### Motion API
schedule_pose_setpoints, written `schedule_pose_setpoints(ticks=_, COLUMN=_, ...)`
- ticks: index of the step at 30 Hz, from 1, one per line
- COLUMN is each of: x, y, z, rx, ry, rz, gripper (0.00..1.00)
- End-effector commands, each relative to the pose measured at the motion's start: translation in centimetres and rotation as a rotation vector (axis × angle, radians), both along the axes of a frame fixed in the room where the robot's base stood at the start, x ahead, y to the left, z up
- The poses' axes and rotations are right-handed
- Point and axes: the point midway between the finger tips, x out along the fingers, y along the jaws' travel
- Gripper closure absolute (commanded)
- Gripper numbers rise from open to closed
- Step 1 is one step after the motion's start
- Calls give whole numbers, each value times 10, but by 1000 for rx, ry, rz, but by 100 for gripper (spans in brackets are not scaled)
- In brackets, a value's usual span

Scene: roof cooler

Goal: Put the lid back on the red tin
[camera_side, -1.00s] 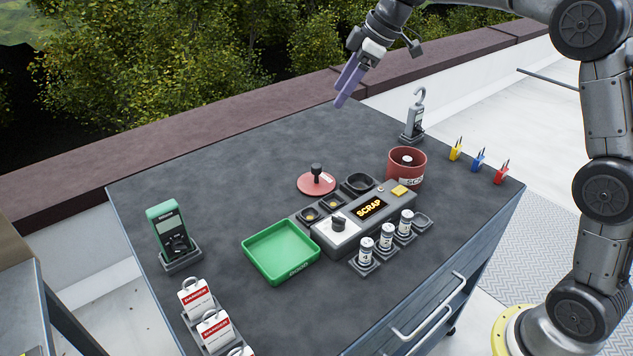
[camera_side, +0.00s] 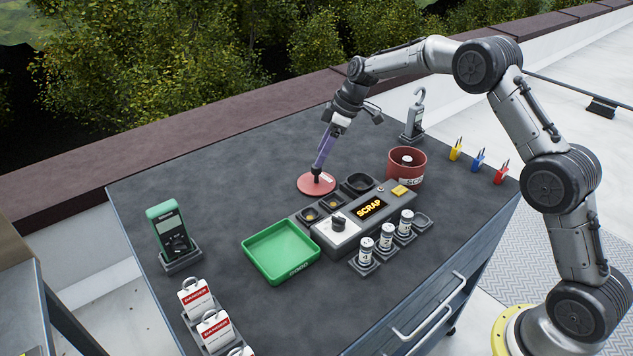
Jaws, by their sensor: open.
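The red lid (camera_side: 308,186) lies flat on the grey bench top, behind the console, with a dark knob in its middle. My gripper (camera_side: 318,168) points down at the lid, its purple fingers at the knob. The fingers are open; they partly hide the knob, and I cannot tell whether they touch it. The red tin (camera_side: 406,172) stands uncovered to the right of the lid, marked with lettering on its front. A pale, round-topped item (camera_side: 407,158) shows inside the tin.
A console with a lit SCRAP display (camera_side: 370,207) stands in front of the lid. A green tray (camera_side: 281,252), several white cylinders (camera_side: 387,236) and a grey clamp-like instrument (camera_side: 414,122) stand nearby. A green meter (camera_side: 172,232) is at left. The bench behind the lid is clear.

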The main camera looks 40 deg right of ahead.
Motion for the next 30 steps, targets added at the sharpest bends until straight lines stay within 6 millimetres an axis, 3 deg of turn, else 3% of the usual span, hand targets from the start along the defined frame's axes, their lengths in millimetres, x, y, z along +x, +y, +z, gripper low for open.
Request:
schedule_pose_setpoints(ticks=5, x=1, y=2, z=-9, rx=0, ry=3, rz=1, gripper=32)
schedule_pose_setpoints(ticks=15, x=9, y=13, z=-50, rx=1, ry=2, rz=1, gripper=32)
schedule_pose_setpoints(ticks=22, x=10, y=14, z=-52, rx=0, ry=0, rz=1, gripper=32)
schedule_pose_setpoints(ticks=30, x=10, y=13, z=-51, rx=0, ry=0, rz=1, gripper=79)
